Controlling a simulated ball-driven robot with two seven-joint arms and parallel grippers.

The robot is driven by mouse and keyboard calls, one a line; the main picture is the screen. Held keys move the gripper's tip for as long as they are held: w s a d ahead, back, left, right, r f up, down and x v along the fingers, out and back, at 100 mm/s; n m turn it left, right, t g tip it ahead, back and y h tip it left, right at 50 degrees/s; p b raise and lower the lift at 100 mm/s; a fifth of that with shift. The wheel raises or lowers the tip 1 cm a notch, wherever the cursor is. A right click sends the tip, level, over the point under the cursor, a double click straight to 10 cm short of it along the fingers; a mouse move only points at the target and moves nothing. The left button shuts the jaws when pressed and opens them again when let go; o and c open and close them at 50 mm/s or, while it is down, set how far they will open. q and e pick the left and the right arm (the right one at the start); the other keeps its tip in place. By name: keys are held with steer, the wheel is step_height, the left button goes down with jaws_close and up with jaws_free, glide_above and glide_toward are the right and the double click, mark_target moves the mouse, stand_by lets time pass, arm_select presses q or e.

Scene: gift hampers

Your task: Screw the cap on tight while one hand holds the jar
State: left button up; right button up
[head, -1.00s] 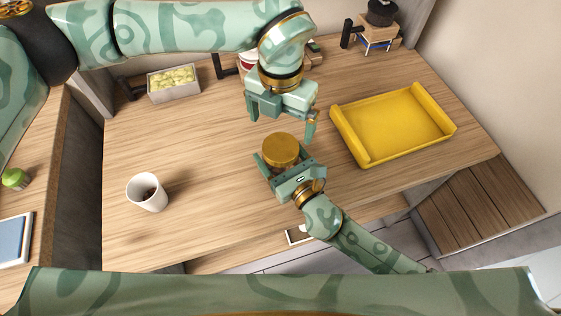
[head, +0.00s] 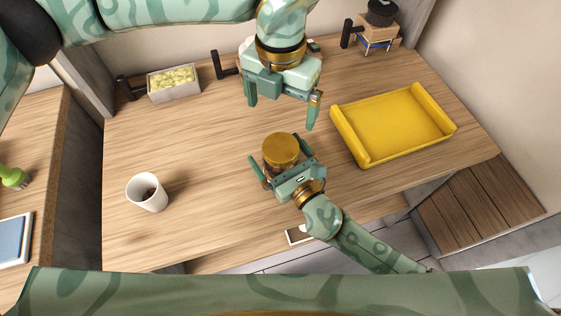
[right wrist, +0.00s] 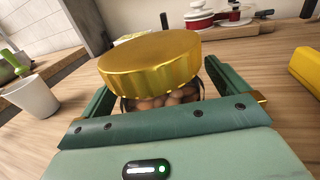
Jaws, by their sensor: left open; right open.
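The jar (right wrist: 160,100) stands on the table with a wide gold cap (head: 281,149) on its top. In the right wrist view the cap (right wrist: 150,60) sits over the jar's mouth, and brown round contents show below it. I cannot tell how tight the cap is. My right gripper (head: 279,154) is open, with one finger on each side of the jar and the jar between them. My left gripper (head: 282,114) is open and empty, above and behind the jar, fingers pointing down and apart from the cap.
A yellow tray (head: 375,146) lies right of the jar. A white mug (head: 146,193) with a dark content stands at the left. A box of pale green pieces (head: 173,84) and a wooden grinder-like item (head: 377,36) stand at the back. The table between mug and jar is clear.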

steer(key=b+v, duration=0.1)
steer(key=v, duration=1.5)
steer(key=shift+s, duration=0.2)
steer(key=shift+d, duration=0.1)
